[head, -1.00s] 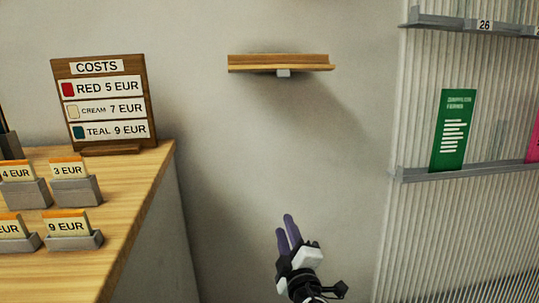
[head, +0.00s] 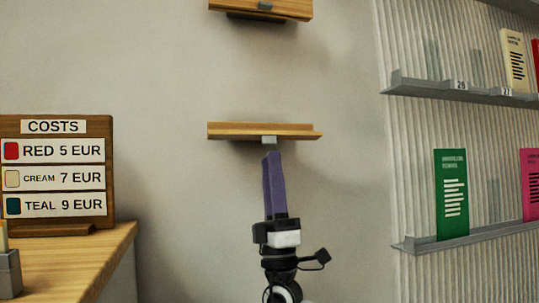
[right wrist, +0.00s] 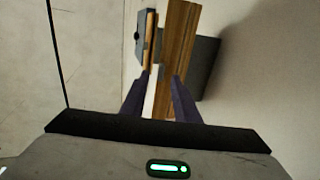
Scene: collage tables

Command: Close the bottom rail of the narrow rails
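The lower narrow wooden rail (head: 240,130) is fixed to the wall in the head view, with a small grey tab (head: 269,140) under its front edge. My right gripper (head: 272,155) is just below the tab, its purple fingers pointing up and overlapping in this view. In the right wrist view the two fingers (right wrist: 160,88) stand apart, with wooden rail parts (right wrist: 180,40) seen beyond and between their tips. Contact cannot be told. Another narrow wooden rail (head: 285,10) with a dark tab is higher up, cut by the frame. My left gripper is not in view.
A wooden table (head: 95,255) with a costs sign (head: 55,205) stands at the left. A ribbed panel at the right carries grey shelves (head: 470,240) with a green booklet (head: 451,195) and a pink one (head: 531,190). The wall between is bare.

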